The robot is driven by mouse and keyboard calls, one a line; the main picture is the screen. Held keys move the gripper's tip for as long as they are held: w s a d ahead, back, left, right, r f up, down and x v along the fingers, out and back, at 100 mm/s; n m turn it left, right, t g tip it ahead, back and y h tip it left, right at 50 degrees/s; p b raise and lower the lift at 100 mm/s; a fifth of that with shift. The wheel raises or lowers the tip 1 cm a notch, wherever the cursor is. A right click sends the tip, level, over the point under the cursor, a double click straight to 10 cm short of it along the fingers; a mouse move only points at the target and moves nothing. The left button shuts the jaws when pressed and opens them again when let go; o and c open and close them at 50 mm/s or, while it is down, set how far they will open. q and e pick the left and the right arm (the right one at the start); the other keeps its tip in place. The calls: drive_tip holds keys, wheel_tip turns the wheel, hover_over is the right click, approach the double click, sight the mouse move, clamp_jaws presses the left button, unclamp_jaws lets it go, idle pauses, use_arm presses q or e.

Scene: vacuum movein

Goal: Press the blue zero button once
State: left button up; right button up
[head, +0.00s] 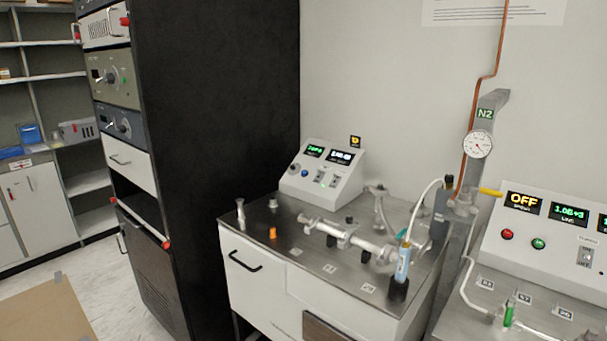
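A white sloped console (345,187) stands at the back of the steel-topped bench, against the wall. It has two small lit displays, the left one with green text and the right one with white text. At its lower left are two small round controls. The right one looks blue (305,173) and the left one looks grey; their labels are too small to read. Small switches sit to the right of them. Neither of my grippers shows in the head view.
The bench top (290,250) carries a metal tube assembly (345,235), an orange piece (273,232) and a blue-labelled vial (403,265). A tall black rack (220,120) stands left of the bench. Another console (550,240) with an "OFF" display is at right.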

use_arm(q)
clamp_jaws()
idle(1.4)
